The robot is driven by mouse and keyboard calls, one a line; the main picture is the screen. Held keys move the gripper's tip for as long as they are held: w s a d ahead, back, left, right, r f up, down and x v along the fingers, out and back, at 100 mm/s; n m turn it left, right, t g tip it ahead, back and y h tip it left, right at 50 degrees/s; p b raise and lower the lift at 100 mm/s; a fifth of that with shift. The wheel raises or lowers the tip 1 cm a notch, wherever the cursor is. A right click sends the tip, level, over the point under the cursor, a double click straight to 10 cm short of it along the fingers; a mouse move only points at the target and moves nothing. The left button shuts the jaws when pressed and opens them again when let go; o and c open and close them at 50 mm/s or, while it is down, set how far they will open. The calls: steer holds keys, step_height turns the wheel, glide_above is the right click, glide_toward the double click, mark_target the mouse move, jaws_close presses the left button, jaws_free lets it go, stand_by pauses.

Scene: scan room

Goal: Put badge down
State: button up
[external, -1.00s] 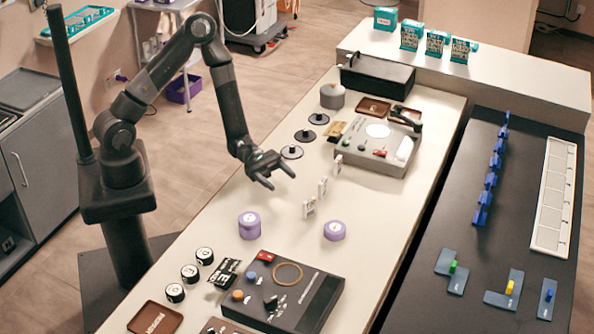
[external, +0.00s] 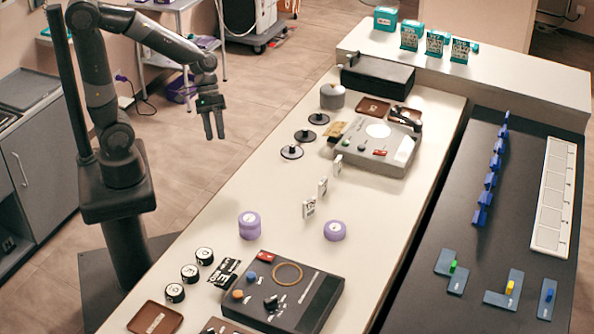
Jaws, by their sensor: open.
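My gripper (external: 213,132) hangs in the air left of the long white table, its two fingers pointing down and apart, with nothing between them. I cannot tell for sure which thing is the badge. A small gold card (external: 337,132) lies left of the grey console (external: 370,150). A black-and-white patterned card (external: 224,273) lies left of the dark console (external: 283,293). Small white upright tags (external: 309,208) stand in a row mid-table. The gripper touches none of these.
Black discs (external: 292,152) with knobs lie near the table's left edge. Purple round tins (external: 249,225) and black round pots (external: 175,292) stand towards the front. A brown tray (external: 137,325) lies at the front left. Blue pieces (external: 485,198) line the dark side table (external: 440,210).

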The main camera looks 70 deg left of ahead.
steer(key=s+a+r+m+t+y, duration=0.1)
steer(key=s+a+r+t+y, duration=0.2)
steer(key=a+r, duration=0.2)
steer(key=s+a+r+m+t+y, duration=0.2)
steer(key=a+r, duration=0.3)
steer(key=a, duration=0.4)
steer(key=shift+s+a+m+t+y, duration=0.15)
steer(key=shift+s+m+t+y, duration=0.2)
steer(key=shift+s+y, duration=0.35)
